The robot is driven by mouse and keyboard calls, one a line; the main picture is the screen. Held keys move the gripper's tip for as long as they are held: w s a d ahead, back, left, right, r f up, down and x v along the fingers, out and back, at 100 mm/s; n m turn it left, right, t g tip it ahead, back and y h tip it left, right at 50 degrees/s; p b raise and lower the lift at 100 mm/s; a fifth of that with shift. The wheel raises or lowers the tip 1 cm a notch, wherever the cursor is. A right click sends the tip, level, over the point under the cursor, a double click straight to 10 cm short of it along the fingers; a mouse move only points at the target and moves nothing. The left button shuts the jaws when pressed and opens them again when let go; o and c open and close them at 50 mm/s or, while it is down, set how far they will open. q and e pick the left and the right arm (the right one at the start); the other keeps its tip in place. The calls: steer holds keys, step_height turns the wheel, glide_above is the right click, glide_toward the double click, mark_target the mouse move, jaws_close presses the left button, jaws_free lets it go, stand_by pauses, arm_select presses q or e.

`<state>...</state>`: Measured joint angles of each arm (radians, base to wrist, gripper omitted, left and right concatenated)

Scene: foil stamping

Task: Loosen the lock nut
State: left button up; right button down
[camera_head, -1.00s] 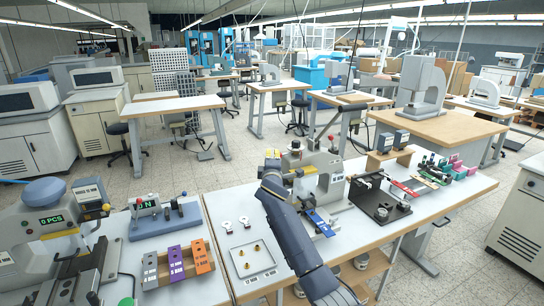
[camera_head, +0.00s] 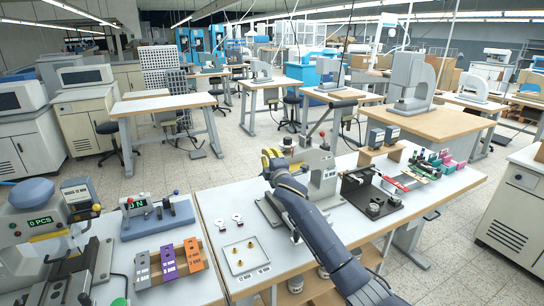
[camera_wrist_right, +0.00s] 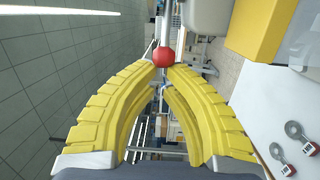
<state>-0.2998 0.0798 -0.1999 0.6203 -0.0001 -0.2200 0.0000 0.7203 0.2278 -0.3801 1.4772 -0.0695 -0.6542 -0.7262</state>
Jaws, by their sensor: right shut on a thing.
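The grey stamping press (camera_head: 318,168) stands on the middle bench, with a dark knob (camera_head: 288,142) on top and a red-ball lever (camera_head: 322,133) behind it. My right gripper (camera_head: 273,154) has yellow ribbed fingers and is at the press's upper left side. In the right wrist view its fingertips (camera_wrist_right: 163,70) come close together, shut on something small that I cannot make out. A red ball (camera_wrist_right: 163,57) shows just past the tips. I cannot tell the lock nut apart from the other press parts. My left gripper is not in view.
A tray with brass pieces (camera_head: 262,240) and two small ring-ended tags (camera_head: 237,217) lie left of the press. A black fixture (camera_head: 378,210) stands to its right. Grey, purple and orange blocks (camera_head: 168,258) and another press (camera_head: 32,222) are on the left bench.

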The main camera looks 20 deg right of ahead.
steer(key=shift+s+d+n+y, duration=0.4)
steer(key=shift+d+n+y, duration=0.1)
steer(key=shift+y, duration=0.4)
steer(key=shift+s+d+n+y, duration=0.4)
steer(key=shift+n+y, duration=0.1)
steer(key=shift+y, duration=0.4)
steer(key=shift+s+d, duration=0.35)
steer(key=shift+s, duration=0.05)
steer(key=w+a, duration=0.2)
steer(key=a, duration=0.2)
steer(key=r+v, duration=0.1)
steer(key=v, duration=0.9)
steer(key=d+x, duration=0.2)
steer(key=x, duration=0.6)
steer(key=shift+w+f+h, duration=0.3)
steer(key=shift+w+f, duration=0.1)
steer(key=shift+w, duration=0.15)
stand_by(0.5)
